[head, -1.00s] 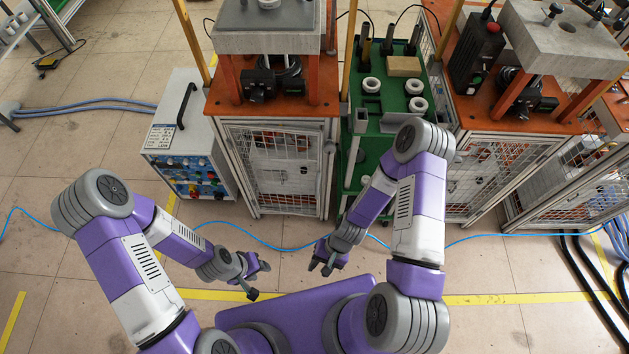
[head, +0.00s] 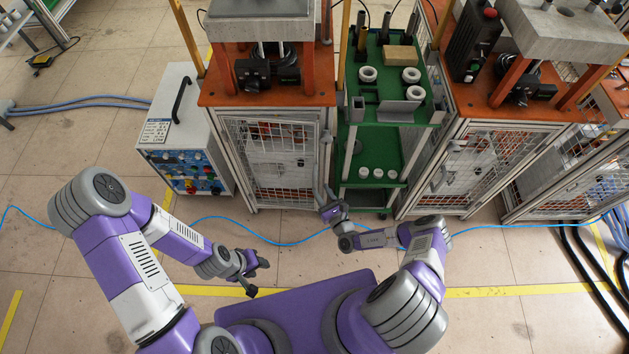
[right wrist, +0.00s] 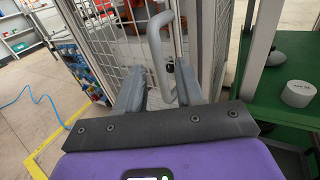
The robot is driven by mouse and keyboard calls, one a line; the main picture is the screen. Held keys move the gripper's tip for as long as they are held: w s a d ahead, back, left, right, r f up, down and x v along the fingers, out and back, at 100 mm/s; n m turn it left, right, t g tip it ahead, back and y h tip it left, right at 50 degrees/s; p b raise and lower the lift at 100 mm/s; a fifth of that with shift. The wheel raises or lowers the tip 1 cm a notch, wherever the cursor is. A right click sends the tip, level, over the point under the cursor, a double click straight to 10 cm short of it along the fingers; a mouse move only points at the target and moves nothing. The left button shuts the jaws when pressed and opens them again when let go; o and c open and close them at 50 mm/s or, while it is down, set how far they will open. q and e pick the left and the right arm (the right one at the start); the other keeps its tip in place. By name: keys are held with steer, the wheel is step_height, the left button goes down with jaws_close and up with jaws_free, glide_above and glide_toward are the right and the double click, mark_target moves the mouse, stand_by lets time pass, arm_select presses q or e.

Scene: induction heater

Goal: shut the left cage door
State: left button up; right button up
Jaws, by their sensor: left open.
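The left cage door (head: 262,180) is a wire-mesh panel in a grey frame, under the left orange-topped bench. Its mesh also shows in the right wrist view (right wrist: 112,42). I cannot tell whether it stands slightly ajar. A grey bar handle (right wrist: 154,45) rises in front of the mesh in the right wrist view. My right gripper (head: 327,192) is at the door's lower right side in the head view. In the right wrist view its fingers (right wrist: 160,80) are apart, with the lower handle between them; contact is unclear. My left gripper (head: 254,271) is open and empty, low over the floor.
A green shelf trolley (head: 382,140) with white rings stands right of the cage. A grey control box (head: 180,130) stands to its left. Another mesh cage (head: 465,170) is further right. A blue cable (head: 225,218) crosses the floor in front.

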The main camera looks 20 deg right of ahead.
mark_target(315, 180)
steer(key=b+x, duration=0.1)
steer(key=x, duration=0.5)
steer(key=shift+b, duration=0.4)
steer(key=shift+c, duration=0.3)
jaws_close()
